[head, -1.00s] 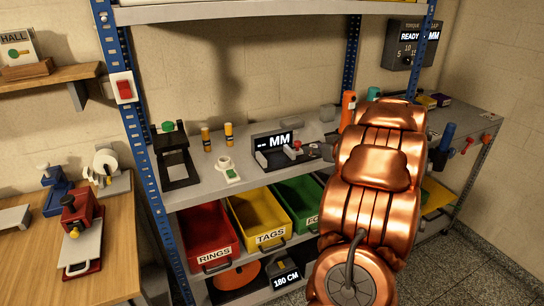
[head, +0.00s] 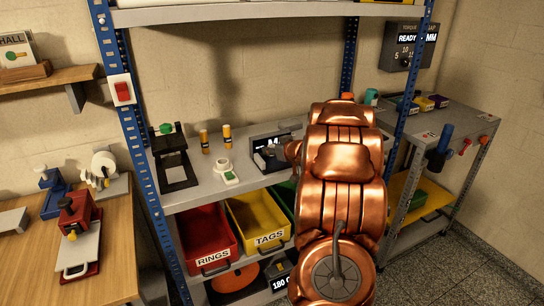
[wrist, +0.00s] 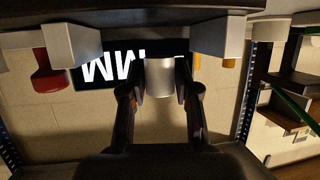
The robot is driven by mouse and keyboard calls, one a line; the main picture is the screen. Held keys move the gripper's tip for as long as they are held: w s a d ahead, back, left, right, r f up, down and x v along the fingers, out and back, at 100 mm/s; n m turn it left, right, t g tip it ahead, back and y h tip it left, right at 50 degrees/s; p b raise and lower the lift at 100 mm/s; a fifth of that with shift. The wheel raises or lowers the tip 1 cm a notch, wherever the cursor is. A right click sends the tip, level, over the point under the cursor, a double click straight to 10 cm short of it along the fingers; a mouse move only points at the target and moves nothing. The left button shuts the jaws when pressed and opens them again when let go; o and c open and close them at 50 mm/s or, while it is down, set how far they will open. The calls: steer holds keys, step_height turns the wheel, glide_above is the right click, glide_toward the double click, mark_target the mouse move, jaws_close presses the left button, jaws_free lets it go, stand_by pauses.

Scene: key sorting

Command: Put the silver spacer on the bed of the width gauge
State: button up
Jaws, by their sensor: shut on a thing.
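The silver spacer (wrist: 160,76) is a short, smooth cylinder in the wrist view. My gripper (wrist: 161,90) is shut on it, one dark finger on each side. The width gauge shows behind it upside down, with its lit MM display (wrist: 112,66), grey blocks to the left (wrist: 72,45) and right (wrist: 217,38), and a red knob (wrist: 46,76). The spacer appears between these blocks. I cannot tell whether it touches the bed. In the head view the width gauge (head: 262,143) is partly hidden by my copper arm, which also hides the spacer.
Red (head: 208,235) and yellow (head: 262,222) bins sit below. A blue post (head: 395,120) stands right of my arm.

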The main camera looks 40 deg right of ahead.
steer(key=shift+f, duration=1.3)
steer(key=shift+f, duration=0.1)
steer(key=o, duration=0.7)
steer(key=shift+o, duration=0.2)
steer(key=shift+s+r, duration=0.15)
steer(key=shift+r, duration=0.05)
steer(key=v, duration=1.1)
steer(key=shift+s+r, duration=0.2)
steer(key=shift+s, duration=0.15)
